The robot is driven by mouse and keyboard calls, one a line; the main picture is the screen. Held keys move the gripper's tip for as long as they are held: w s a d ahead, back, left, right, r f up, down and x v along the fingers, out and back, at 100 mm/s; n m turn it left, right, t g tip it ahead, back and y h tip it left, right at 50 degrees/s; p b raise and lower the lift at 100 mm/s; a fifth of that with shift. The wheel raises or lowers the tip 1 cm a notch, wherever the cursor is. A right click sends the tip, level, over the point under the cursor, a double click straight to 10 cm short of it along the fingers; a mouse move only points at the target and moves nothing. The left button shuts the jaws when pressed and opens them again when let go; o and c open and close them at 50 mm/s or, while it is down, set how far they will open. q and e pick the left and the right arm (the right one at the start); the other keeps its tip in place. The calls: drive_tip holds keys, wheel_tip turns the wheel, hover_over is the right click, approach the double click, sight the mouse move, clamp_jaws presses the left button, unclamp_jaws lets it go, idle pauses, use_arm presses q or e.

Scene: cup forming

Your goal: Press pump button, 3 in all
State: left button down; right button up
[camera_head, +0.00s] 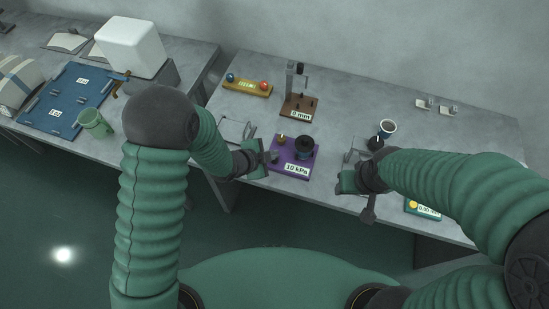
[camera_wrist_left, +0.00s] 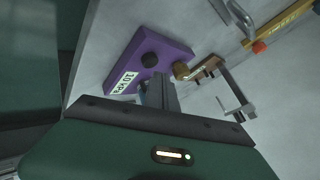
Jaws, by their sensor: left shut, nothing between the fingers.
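The pump unit is a purple block (camera_head: 309,173) with a "10 kPa" label, at the front middle of the table. It carries a round black part (camera_head: 304,146) and a small gold knob (camera_head: 281,138); which part is the button I cannot tell. Contact is unclear. My right gripper (camera_head: 352,172) is right of the block.
A brown stand (camera_head: 299,105) labelled "0 mm" and a yellow tray (camera_head: 247,87) with coloured balls stand behind. A white-rimmed cup (camera_head: 387,128) and a teal device (camera_head: 421,210) are at right. A green mug (camera_head: 95,123) stands at left.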

use_arm(q)
drive_tip(key=shift+f, duration=0.1)
idle(0.7)
drive_tip(key=shift+f+b, duration=0.25)
drive_tip(key=shift+b, duration=0.1)
drive_tip(key=shift+f+b, duration=0.45)
drive_tip(key=shift+f, duration=0.1)
idle(0.6)
drive_tip(key=shift+s, duration=0.1)
drive_tip(key=shift+r+p, duration=0.75)
drive_tip(key=shift+r, duration=0.2)
wheel_tip(320, 180, up, 5)
drive_tip(key=p, duration=0.4)
drive_tip(key=shift+r, duration=0.1)
